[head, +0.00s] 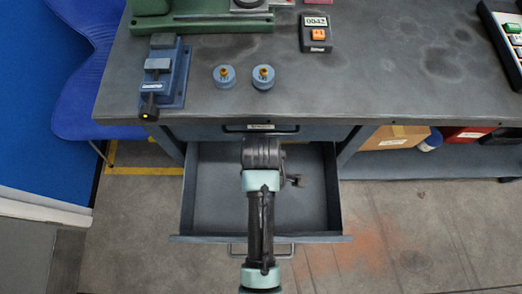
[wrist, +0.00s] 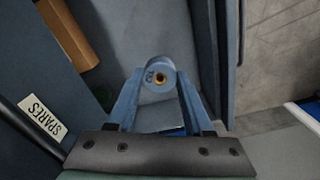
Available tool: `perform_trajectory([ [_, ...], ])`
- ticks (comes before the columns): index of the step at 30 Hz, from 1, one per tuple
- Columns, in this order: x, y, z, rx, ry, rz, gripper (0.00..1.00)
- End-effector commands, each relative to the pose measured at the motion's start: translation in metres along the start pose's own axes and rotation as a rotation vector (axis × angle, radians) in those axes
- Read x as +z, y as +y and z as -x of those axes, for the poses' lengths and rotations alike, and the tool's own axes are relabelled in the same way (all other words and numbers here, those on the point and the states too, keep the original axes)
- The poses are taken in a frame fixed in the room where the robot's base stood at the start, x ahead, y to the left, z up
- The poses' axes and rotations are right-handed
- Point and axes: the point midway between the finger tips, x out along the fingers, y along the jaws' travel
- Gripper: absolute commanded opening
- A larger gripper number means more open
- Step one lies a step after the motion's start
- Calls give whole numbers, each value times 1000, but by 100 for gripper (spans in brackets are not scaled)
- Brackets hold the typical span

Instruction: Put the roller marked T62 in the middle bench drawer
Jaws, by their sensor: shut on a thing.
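A blue roller with a brass centre (wrist: 151,66) is held between the two blue fingers of my gripper (wrist: 159,84) in the wrist view. Its top mark is partly visible, but I cannot read it fully. In the head view a drawer (head: 312,215) below the closed top drawer (head: 205,132) stands pulled out, and its visible floor looks empty. My arm reaches over it and hides my gripper and the held roller there. In the wrist view the roller shows in front of the grey drawer interior (wrist: 185,25); its height above the drawer floor is unclear.
Two similar blue rollers (head: 224,77) (head: 263,78) stand on the bench top (head: 370,85). A blue vise-like device (head: 163,75) is left of them, a small black meter (head: 315,35) behind right. A SPARES label (wrist: 42,117) shows at left. A cardboard box (head: 393,138) sits on the right shelf.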

Motion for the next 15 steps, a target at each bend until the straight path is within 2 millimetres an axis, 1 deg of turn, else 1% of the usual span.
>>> perform_trajectory([
  [1,2,-4,-36,-2,-1,65,0],
  [3,4,-8,-60,-2,-1,160,0],
  [6,6,-13,-91,-1,-2,285,0],
  [10,9,-19,-120,0,-2,415,0],
  [12,10,-21,-130,0,-3,467,0],
  [15,10,-22,-138,0,-3,515,0],
])
